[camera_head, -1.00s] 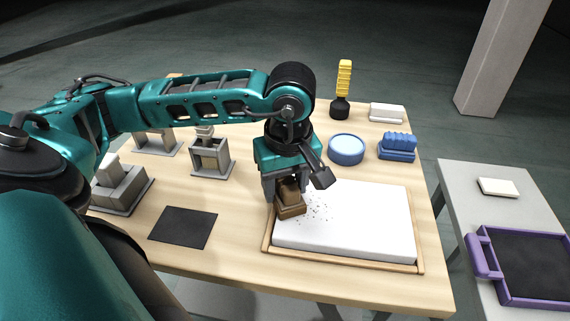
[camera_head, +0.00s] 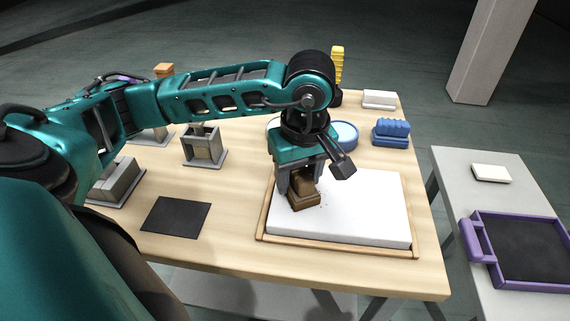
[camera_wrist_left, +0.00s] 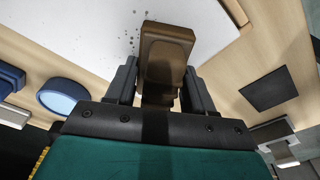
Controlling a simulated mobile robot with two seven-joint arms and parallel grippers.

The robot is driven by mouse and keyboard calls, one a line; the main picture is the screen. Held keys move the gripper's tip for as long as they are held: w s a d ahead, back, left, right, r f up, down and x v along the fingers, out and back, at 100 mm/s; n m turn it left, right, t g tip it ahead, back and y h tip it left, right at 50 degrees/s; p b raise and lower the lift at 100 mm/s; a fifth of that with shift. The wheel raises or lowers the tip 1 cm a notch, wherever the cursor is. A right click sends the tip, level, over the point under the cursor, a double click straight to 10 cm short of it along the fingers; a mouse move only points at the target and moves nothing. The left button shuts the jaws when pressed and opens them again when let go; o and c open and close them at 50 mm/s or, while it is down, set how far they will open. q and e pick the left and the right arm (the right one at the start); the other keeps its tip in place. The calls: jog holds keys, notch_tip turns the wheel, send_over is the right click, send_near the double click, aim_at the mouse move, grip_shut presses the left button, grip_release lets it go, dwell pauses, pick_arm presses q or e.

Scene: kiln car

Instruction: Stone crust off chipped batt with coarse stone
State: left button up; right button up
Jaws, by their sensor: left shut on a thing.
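My left gripper (camera_head: 301,181) is shut on a brown block-shaped stone (camera_head: 304,197). The stone rests on or just above the white batt (camera_head: 357,212), toward its left side. The batt lies in a wooden frame (camera_head: 336,250) on the table. In the left wrist view the brown stone (camera_wrist_left: 166,54) sits between the two fingers, and dark crust specks (camera_wrist_left: 131,40) show on the white batt (camera_wrist_left: 190,14) beside it. In the head view the arm and stone hide most of the specks. My right gripper is not in view.
A blue round dish (camera_head: 345,134), a blue brush-like block (camera_head: 391,132) and a white block (camera_head: 379,99) stand behind the batt. A dark mat (camera_head: 176,217) and grey holders (camera_head: 203,148) are at left. A side table bears a purple-rimmed tray (camera_head: 477,280).

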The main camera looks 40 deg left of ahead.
aim_at(337, 193)
pick_arm(q)
jog(key=shift+w+d, duration=0.55)
jog(key=shift+d, duration=0.3)
jog(key=shift+w+d+b, duration=0.2)
jog(key=shift+w+d, duration=0.3)
jog(key=shift+d, duration=0.3)
jog(key=shift+w+d+b, duration=0.15)
jog(key=shift+w+d, duration=0.3)
jog(key=shift+d, duration=0.35)
jog(key=shift+w+d+b, duration=0.2)
jog(key=shift+w+d, duration=0.3)
jog(key=shift+d, duration=0.3)
jog(key=shift+a, duration=0.15)
jog(key=shift+s+a+b, duration=0.2)
jog(key=shift+s+a, duration=0.3)
jog(key=shift+a, duration=0.25)
jog(key=shift+s+a+b, duration=0.25)
jog(key=shift+s+a, duration=0.25)
jog(key=shift+a, duration=0.25)
jog(key=shift+s+a+b, duration=0.2)
jog(key=shift+s+a, duration=0.3)
jog(key=shift+a, duration=0.25)
